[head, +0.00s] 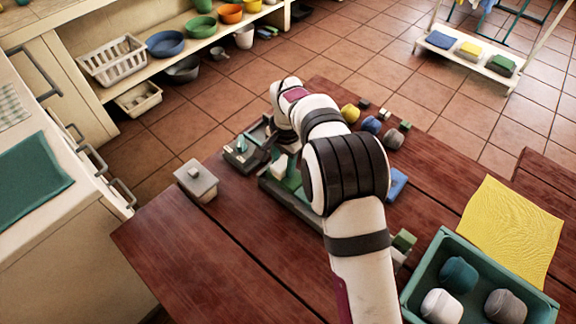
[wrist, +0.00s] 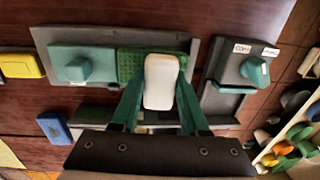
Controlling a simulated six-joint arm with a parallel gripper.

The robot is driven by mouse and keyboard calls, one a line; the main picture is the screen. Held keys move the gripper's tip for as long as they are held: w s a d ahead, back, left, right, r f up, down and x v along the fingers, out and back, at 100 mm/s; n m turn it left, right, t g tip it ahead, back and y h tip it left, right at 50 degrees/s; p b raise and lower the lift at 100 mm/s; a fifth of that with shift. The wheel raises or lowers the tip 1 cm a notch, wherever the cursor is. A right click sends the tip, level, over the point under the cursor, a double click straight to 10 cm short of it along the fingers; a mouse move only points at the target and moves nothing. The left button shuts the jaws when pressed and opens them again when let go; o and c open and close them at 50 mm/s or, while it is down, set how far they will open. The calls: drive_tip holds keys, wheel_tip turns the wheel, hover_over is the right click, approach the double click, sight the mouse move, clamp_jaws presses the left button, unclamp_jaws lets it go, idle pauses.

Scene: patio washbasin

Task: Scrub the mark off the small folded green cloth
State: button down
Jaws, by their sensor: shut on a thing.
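My gripper (wrist: 160,88) is shut on a white rounded block (wrist: 161,72), which shows between its green fingers in the wrist view. Under and beside the block is a small green textured cloth (wrist: 132,66) on a long grey tray (wrist: 42,40). The block covers part of the cloth, and I see no mark on the part that shows. Whether the block touches the cloth is unclear. A teal block with a knob (wrist: 80,66) sits on the same tray, left of the cloth. In the head view my arm hides much of the tray.
A grey unit with a teal knob (wrist: 254,70) and labels stands right of the tray. A grey lidded box (head: 197,181) stands left on the table. The table's front left is clear.

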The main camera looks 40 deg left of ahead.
drive_tip(key=shift+a, duration=0.25)
drive_tip(key=shift+d, duration=1.5)
drive_tip(key=shift+a+f, duration=0.15)
drive_tip(key=shift+a, duration=1.35)
drive_tip(key=shift+d, duration=1.5)
drive_tip(key=shift+a, duration=1.5)
drive_tip(key=shift+r, duration=2.5)
